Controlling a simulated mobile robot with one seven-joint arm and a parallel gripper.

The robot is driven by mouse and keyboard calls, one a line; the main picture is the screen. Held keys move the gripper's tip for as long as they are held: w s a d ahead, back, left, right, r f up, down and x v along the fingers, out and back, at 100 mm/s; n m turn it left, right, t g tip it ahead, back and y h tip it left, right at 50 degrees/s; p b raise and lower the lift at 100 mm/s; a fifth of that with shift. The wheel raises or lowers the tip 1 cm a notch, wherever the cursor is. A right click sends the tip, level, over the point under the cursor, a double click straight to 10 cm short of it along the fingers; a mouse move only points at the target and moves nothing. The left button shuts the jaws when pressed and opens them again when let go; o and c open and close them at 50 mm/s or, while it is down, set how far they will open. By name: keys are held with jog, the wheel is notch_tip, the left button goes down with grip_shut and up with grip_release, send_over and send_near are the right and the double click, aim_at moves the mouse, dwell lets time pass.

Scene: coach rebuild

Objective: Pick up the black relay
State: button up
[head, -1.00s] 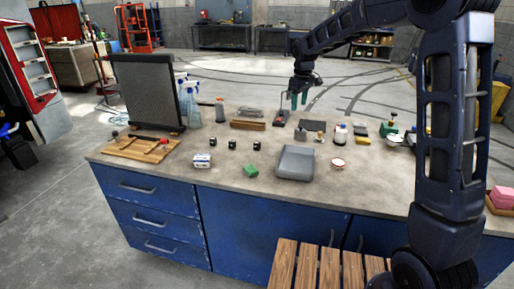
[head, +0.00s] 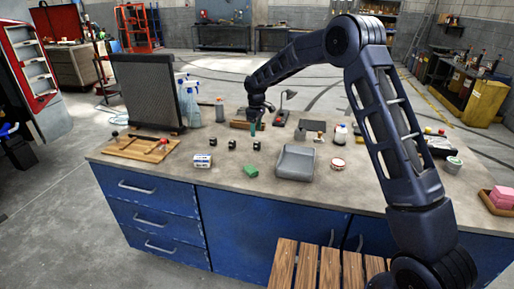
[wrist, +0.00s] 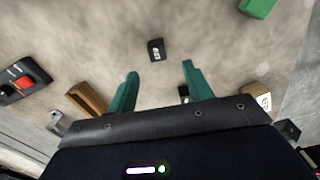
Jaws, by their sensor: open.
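Several small black cube-like parts stand in a row on the bench in the head view: a left one (head: 212,142), a middle one (head: 232,144) and a right one (head: 256,145). I cannot tell which is the relay. My gripper (head: 253,127) is above the bench, behind the right one, pointing down. In the wrist view, my gripper (wrist: 160,70) has its green fingers apart with nothing held. One black part with pale marks (wrist: 156,49) lies just beyond the fingertips, apart from them. Another (wrist: 184,92) shows partly between the fingers near the palm.
A green block (head: 251,171), a white box (head: 202,160) and a grey tray (head: 296,163) lie nearer the front. A wooden block (head: 240,124) and a red-and-black device (wrist: 22,80) are close to the gripper. Spray bottles (head: 192,104) stand behind left.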

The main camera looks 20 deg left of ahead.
aim_at(257, 143)
jog(key=f, duration=0.8)
jog(key=shift+w+d+f, duration=0.1)
jog(key=shift+w+f, duration=0.1)
jog(key=shift+f, duration=0.05)
jog(key=shift+c, duration=0.2)
jog(key=c, duration=1)
